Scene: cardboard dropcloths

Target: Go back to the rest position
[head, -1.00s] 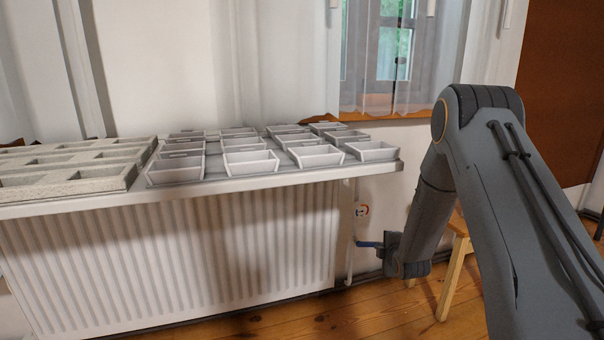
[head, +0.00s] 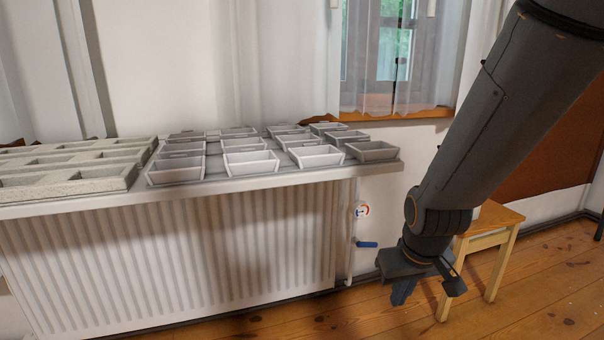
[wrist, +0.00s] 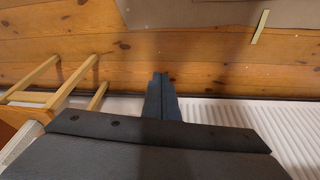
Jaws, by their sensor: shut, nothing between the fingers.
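My gripper (head: 402,292) is at the lower right of the head view, pointing down, in front of the wooden stool and right of the radiator's end. In the wrist view my gripper's fingers (wrist: 161,80) are together with nothing between them, over the wooden floor.
A shelf (head: 230,183) above a white radiator (head: 180,260) bears several small grey bins (head: 252,163) and a compartment tray (head: 65,183). A wooden stool (head: 485,240) stands behind my arm. A cardboard sheet (wrist: 200,14) and a pale strip (wrist: 261,26) lie on the floor.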

